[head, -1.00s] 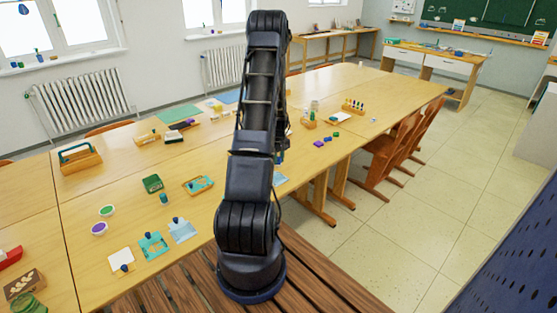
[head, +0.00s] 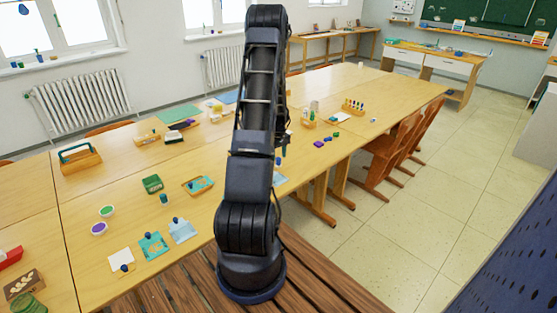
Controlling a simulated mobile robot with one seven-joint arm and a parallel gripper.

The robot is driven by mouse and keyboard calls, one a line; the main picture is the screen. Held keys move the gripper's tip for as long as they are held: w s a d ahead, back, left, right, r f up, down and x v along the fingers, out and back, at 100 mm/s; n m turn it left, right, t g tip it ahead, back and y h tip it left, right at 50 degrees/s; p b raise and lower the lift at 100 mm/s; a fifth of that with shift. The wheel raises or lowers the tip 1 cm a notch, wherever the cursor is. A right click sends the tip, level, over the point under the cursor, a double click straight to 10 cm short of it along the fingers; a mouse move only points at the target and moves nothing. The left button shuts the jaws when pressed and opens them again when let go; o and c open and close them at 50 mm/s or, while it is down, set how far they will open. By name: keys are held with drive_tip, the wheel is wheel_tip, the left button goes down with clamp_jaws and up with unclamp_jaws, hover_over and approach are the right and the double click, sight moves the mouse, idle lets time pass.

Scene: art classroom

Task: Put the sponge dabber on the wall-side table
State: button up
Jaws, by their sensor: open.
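Several small blue-knobbed tools that look like dabbers are on the long table: one stands alone (head: 163,199), and others rest on a white sheet (head: 121,259), a teal sheet (head: 153,246) and a pale blue sheet (head: 183,231). I cannot tell which is the sponge dabber. A narrow wooden table (head: 340,33) stands along the back wall. My arm rises through the middle of the view. My gripper (head: 286,138) is mostly hidden behind it, with a dark part showing at its right edge. It is open. A small blue-green item shows just below it.
The long table (head: 225,135) holds a wooden carrier (head: 79,158), a green box (head: 152,184), a tray (head: 198,186) and paint cups. Chairs (head: 390,160) line its right side. Floor (head: 440,200) is clear farther right. A desk (head: 433,62) stands below the chalkboard.

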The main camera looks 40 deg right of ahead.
wheel_tip(320, 180, up, 9)
drive_tip(key=a+r+n+t+h, duration=0.1)
drive_tip(key=a+r+t, duration=0.1)
drive_tip(key=a+r, duration=2.4)
drive_tip(key=s+a+r+t, duration=0.1)
drive_tip(key=s+a+r, duration=0.1)
drive_tip(key=s+a, duration=0.7)
drive_tip(key=s+a+r+t+y, duration=0.1)
drive_tip(key=s+a+r, duration=0.2)
drive_tip(key=s+a, duration=0.7)
drive_tip(key=a, duration=0.4)
drive_tip(key=shift+s+a+r+n+t, duration=0.2)
drive_tip(key=shift+a+r+n+t, duration=0.1)
drive_tip(key=shift+r+n, duration=0.1)
